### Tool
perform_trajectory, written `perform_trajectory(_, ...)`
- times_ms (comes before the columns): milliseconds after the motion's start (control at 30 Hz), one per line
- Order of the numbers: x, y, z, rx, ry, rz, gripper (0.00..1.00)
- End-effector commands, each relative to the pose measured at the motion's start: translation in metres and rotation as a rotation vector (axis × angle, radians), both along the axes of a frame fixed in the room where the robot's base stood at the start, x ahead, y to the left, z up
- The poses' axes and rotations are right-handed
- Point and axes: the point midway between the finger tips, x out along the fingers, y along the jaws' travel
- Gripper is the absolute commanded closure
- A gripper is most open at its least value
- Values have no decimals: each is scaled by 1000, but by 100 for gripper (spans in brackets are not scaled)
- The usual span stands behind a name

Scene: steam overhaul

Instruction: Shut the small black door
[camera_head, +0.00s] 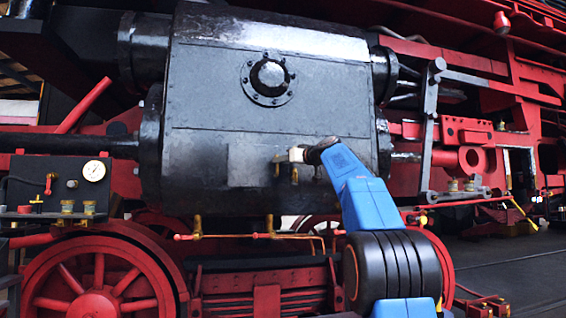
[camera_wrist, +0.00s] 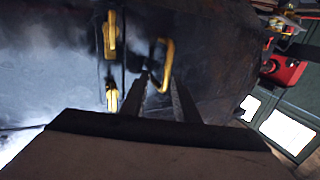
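The small black door seems to be the rectangular panel (camera_head: 252,166) low on the dark cylinder casing in the head view. Brass fittings (camera_head: 277,166) sit along its right edge. In the wrist view, two brass fittings (camera_wrist: 111,35) line a vertical seam, and a brass loop handle (camera_wrist: 167,62) stands right of it. My gripper (camera_head: 298,155) is at the panel's right side, by the fittings. In the wrist view its two dark fingers (camera_wrist: 160,84) are apart, with the handle's lower end seen between their tips. Contact is unclear. How far the door stands open cannot be told.
A round bolted cover (camera_head: 268,77) sits higher on the casing. A gauge (camera_head: 94,171) stands at left and a vertical rod (camera_head: 430,125) at right. Open floor (camera_head: 515,268) lies at lower right.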

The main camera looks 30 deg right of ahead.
Motion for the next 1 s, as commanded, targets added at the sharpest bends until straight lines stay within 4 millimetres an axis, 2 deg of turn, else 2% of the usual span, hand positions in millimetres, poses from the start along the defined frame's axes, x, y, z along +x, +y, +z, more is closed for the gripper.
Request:
perform_trajectory(233,-32,-5,1,0,0,-2,72)
perform_trajectory(800,-140,-23,0,0,-1,-6,72)
perform_trajectory(1000,-162,-27,0,0,-1,-4,72)
